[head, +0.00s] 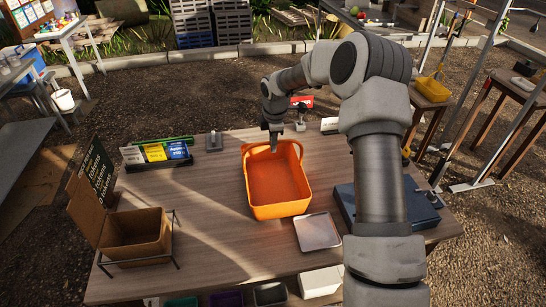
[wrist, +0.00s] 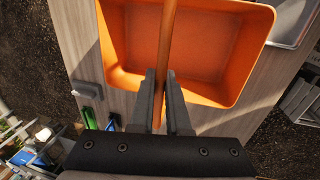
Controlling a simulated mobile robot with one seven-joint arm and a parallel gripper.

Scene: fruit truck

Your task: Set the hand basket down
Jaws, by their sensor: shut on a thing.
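The orange hand basket (head: 277,212) is upright and empty over the middle of the wooden table. Whether its base touches the tabletop is hard to tell. My gripper (head: 274,142) is at the basket's far side in the head view. In the wrist view my gripper (wrist: 163,85) has its two fingers closed on either side of the basket's orange handle (wrist: 166,40). The open inside of the basket (wrist: 222,45) shows beyond the fingers. The handle's grip point is too small to make out in the head view.
The table (head: 215,225) also bears a metal tray (head: 317,232) close to the basket's near right, a dark blue case (head: 345,205) at right, a cardboard box (head: 135,235) at left, and coloured cards (head: 155,153) at back left. Bare tabletop lies left of the basket.

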